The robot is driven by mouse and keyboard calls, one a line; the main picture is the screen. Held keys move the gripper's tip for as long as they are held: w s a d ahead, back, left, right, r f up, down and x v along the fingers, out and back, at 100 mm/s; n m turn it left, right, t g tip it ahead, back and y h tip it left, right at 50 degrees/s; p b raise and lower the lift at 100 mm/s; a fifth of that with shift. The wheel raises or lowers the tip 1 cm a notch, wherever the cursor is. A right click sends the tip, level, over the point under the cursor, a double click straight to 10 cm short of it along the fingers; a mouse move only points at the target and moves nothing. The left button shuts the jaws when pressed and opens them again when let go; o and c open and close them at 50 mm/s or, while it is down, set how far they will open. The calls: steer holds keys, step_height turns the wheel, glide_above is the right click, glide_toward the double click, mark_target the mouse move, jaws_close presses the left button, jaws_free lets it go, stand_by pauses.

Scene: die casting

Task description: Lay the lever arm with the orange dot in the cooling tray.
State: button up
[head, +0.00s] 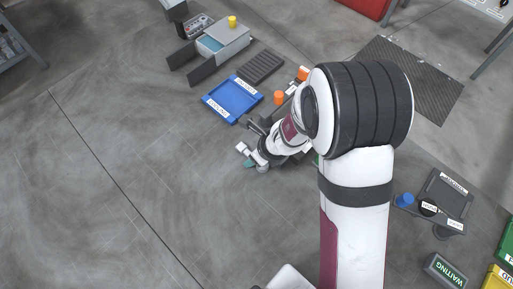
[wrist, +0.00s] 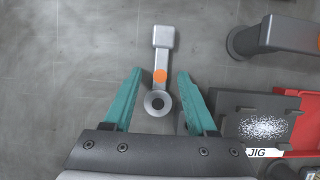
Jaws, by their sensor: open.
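A jig (wrist: 262,127) with a red part stands right of my gripper. A grey rounded part (wrist: 280,36) lies at upper right. A dark slatted rack (head: 262,67) and a grey machine (head: 222,43) stand behind the blue tray. Floor to the left is clear.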

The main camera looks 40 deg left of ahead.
jaws_close()
stand_by(1.4)
